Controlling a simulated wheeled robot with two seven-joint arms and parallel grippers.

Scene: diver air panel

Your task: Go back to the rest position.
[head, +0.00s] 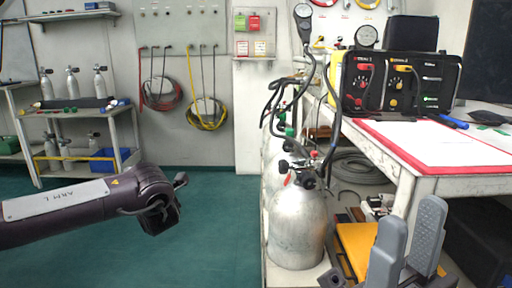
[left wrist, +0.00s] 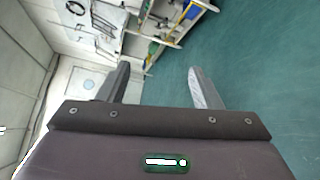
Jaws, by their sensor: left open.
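My left arm, marked "ARM L", reaches in from the left in the head view, over the green floor. In the left wrist view my left gripper (left wrist: 160,88) has its two grey fingers wide apart, with nothing between them. My right gripper (head: 406,243) is at the lower right of the head view. Its two grey fingers stand upright with a gap and nothing held between them. It is in front of the white bench (head: 438,186) and a yellow item (head: 358,245).
Silver gas cylinders (head: 298,228) stand beside the bench, with hoses and valves. A black air panel (head: 402,84) sits on the bench. A shelf (head: 120,112) with small cylinders is at the left. The green floor (head: 215,240) is clear in the middle.

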